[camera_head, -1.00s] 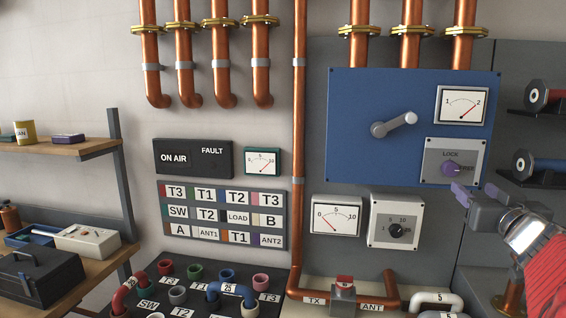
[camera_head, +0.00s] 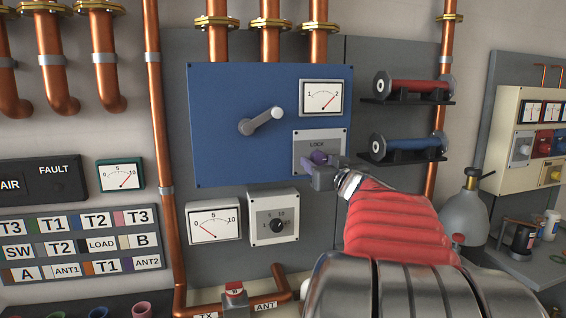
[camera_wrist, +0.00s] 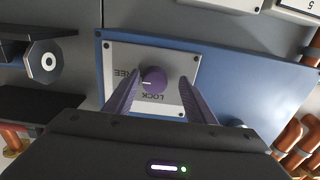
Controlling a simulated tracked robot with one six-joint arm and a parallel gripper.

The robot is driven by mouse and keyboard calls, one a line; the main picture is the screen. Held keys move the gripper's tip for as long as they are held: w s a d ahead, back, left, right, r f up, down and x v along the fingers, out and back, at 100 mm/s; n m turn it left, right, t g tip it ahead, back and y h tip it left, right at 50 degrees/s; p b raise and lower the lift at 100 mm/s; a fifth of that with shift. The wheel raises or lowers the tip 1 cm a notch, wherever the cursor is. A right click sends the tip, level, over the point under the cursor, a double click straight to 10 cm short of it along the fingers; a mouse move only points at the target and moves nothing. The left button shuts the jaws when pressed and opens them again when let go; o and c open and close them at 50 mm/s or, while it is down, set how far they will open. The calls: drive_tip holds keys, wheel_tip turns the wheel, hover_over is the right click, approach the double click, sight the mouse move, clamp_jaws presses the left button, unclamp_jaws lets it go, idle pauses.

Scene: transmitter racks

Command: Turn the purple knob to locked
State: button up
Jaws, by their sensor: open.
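The purple knob (camera_head: 319,157) is on a light grey plate (camera_head: 301,149) at the lower right of the blue panel (camera_head: 225,120). In the wrist view, the knob (camera_wrist: 155,79) appears upside down between my two purple fingers, with a gap on each side. Its white mark points to the left, toward the "FREE" label; the "LOCK" label is below the knob there. My gripper (camera_wrist: 158,84) is open, with its fingers in front of the plate. In the head view my gripper (camera_head: 322,172) partly covers the knob and the FREE label. Whether the fingertips reach past the knob's face is unclear.
A grey lever (camera_head: 262,121) and a meter (camera_head: 322,98) share the blue panel. Red and blue cylinders (camera_head: 415,86) sit on black shelves to the right. A second meter (camera_head: 213,221) and a dial box (camera_head: 273,219) are below. Copper pipes run around the panel.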

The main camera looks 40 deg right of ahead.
drive_tip(key=shift+s+d, duration=0.1)
drive_tip(key=shift+d, duration=0.1)
drive_tip(key=shift+s, duration=0.1)
drive_tip(key=shift+c, duration=0.5)
drive_tip(key=c, duration=0.9)
drive_tip(key=shift+c, duration=0.2)
